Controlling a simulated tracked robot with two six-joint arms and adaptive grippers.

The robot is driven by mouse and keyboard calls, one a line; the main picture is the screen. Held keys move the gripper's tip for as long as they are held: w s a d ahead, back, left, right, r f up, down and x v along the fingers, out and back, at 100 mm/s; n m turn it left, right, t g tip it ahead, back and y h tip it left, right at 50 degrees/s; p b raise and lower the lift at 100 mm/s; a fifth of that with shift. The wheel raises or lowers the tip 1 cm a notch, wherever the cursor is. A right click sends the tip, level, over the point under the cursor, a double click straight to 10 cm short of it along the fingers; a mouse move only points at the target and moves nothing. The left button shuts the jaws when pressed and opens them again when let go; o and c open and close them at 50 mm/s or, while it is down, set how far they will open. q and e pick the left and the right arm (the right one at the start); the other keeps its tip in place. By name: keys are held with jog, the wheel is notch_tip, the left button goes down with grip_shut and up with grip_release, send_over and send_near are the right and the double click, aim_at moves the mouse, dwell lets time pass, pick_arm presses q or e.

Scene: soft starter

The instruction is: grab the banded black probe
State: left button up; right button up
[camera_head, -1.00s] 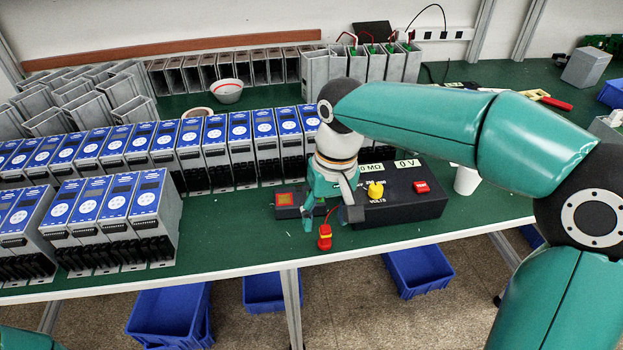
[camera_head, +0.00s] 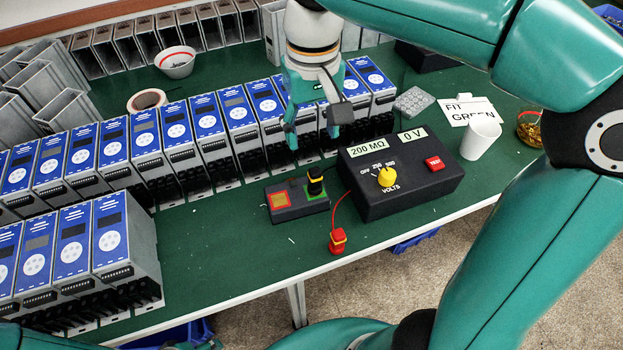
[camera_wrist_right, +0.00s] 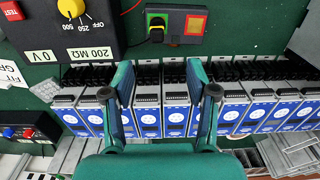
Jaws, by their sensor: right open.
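The banded black probe (camera_head: 315,182) stands upright on the green square of a small dark box (camera_head: 300,207) in the head view. In the right wrist view the probe (camera_wrist_right: 156,32) is seen from above, beyond the fingertips. My right gripper (camera_head: 312,130) is open and empty, above the row of blue-faced units behind the probe, apart from it. In the right wrist view its two fingers (camera_wrist_right: 160,75) are spread wide, with units below them. My left gripper is not in view.
A black tester (camera_head: 405,175) with a yellow knob stands right of the small box. A red probe (camera_head: 337,240) on a red lead is near the front edge. Blue-faced units (camera_head: 180,135) stand in rows to the left. A white cup (camera_head: 480,139) is at right.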

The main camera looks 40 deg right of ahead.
aim_at(314, 170)
notch_tip(314, 170, down, 8)
jog(key=shift+f+b, duration=0.2)
jog(key=shift+b, duration=0.3)
jog(key=shift+d+f, duration=0.15)
jog(key=shift+f, duration=1.2)
jog(key=shift+d+f, duration=0.1)
jog(key=shift+f, duration=1.2)
jog(key=shift+c, duration=0.2)
grip_shut()
